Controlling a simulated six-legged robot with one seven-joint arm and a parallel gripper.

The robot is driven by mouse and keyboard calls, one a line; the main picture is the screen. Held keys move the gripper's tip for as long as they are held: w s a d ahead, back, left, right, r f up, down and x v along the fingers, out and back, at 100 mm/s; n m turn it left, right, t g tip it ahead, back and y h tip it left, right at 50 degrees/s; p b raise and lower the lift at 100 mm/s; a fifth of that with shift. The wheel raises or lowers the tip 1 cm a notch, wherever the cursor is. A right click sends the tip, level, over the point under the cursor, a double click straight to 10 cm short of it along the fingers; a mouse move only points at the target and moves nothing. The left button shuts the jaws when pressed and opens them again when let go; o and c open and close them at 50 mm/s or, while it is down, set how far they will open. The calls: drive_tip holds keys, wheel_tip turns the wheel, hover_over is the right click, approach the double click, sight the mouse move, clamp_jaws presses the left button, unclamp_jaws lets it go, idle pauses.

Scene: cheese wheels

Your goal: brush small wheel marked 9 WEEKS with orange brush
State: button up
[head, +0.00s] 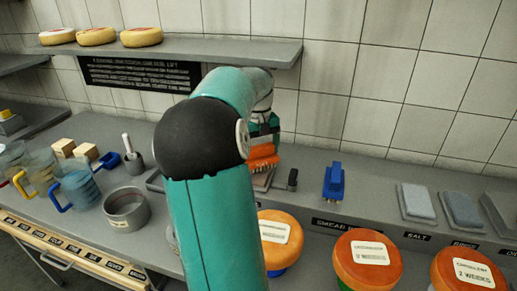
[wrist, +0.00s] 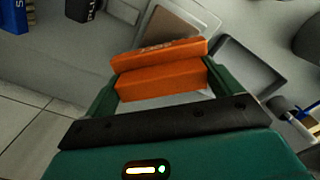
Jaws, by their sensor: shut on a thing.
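My gripper (head: 263,146) is shut on the orange brush (head: 264,163), above the rear of the counter. The brush also shows between the two fingers of my gripper (wrist: 158,78) in the wrist view. Three orange wheels with pale labels stand at the front right: a left wheel (head: 275,246), a middle wheel (head: 366,277) and a right wheel (head: 483,285). The right label reads 2 WEEKS; I cannot read the other two for certain. My arm hides part of the counter left of the left wheel. The brush is apart from these wheels.
A blue brush (head: 334,182) stands on the rear ledge, with grey pads (head: 416,202) to its right. Several jugs (head: 78,188), a metal pot (head: 126,209) and a mortar (head: 132,160) stand at left. Three wheels (head: 97,36) sit on the wall shelf (head: 220,50).

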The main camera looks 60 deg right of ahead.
sight(259, 148)
drive_tip(key=shift+f, duration=0.6)
idle(1.5)
drive_tip(key=shift+r, duration=0.1)
drive_tip(key=shift+r, duration=3.45)
